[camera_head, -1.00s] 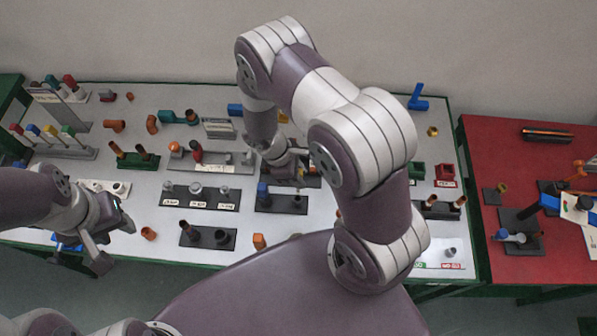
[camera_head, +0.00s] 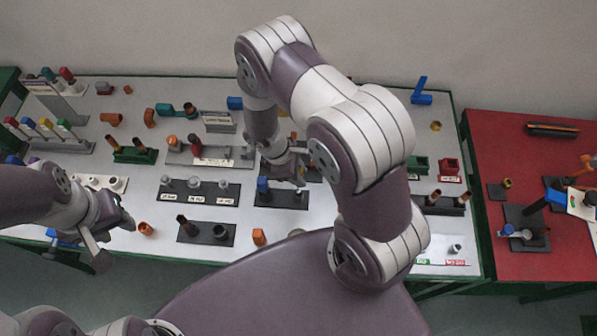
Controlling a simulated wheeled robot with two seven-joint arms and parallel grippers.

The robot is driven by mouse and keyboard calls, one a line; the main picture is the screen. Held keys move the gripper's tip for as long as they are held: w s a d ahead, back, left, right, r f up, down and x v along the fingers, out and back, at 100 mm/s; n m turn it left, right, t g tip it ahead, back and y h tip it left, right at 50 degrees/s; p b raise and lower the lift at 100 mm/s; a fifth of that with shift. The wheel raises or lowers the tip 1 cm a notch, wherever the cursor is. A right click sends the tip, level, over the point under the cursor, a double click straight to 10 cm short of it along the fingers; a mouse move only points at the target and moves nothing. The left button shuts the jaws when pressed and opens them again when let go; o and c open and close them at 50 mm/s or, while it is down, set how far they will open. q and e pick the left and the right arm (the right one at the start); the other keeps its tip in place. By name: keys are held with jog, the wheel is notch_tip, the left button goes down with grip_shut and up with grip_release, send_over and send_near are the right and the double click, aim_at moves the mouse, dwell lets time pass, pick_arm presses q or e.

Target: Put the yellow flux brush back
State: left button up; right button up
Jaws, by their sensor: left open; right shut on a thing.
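My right gripper (camera_head: 290,174) is low over the middle of the white table, beside a dark block with a blue-topped piece. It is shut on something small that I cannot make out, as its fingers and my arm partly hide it. A rack (camera_head: 60,147) at the table's left holds several upright tools with coloured tops, one of them yellow (camera_head: 45,124). I cannot tell whether this yellow-topped tool is the flux brush or whether the brush is in my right gripper. My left gripper (camera_head: 116,243) is open and empty at the table's front left edge.
Dark blocks with fittings (camera_head: 207,232) stand along the table's front and middle. A loose orange piece (camera_head: 259,237) lies near the front edge. A red table (camera_head: 490,140) with tools stands at the right. My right arm hides much of the table's centre right.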

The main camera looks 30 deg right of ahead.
jog(key=shift+f, duration=0.15)
dwell(0.4)
jog(key=shift+f+b, duration=2.4)
jog(key=shift+f, duration=0.2)
jog(key=o, duration=0.9)
jog(key=shift+o, duration=0.2)
jog(key=shift+r, duration=0.15)
